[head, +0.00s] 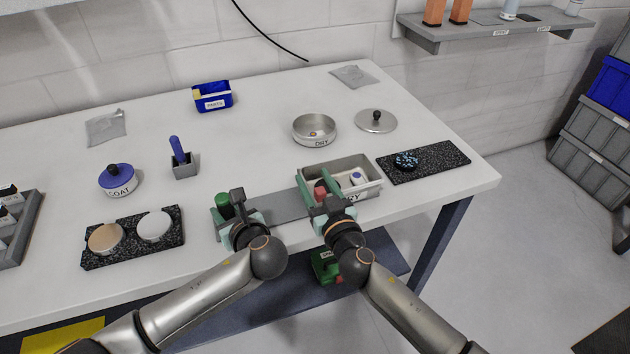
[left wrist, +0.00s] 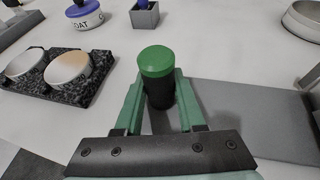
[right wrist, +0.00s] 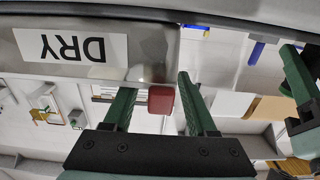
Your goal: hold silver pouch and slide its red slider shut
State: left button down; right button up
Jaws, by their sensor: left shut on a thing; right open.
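A flat grey strip (head: 282,205), which looks like the silver pouch, lies on the table between my grippers; it also shows in the left wrist view (left wrist: 255,115). My left gripper (head: 234,212) is shut on a black post with a green cap (left wrist: 157,62) at the strip's left end. The red slider (head: 320,190) is at the strip's right end. My right gripper (head: 318,186) is open, with the red slider (right wrist: 161,100) between its fingers in the right wrist view and gaps visible on both sides. The right gripper hides part of the strip's end.
A grey tray (head: 372,188) labelled DRY stands close beyond my right gripper. A round DRY dish (head: 315,131), a lid (head: 376,121) and a black speckled mat (head: 440,163) lie behind and right. Two small silver packets (head: 106,128) (head: 354,76) lie far off. Left-centre table is partly clear.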

jog(key=shift+c, duration=0.4)
grip_shut()
dwell(0.9)
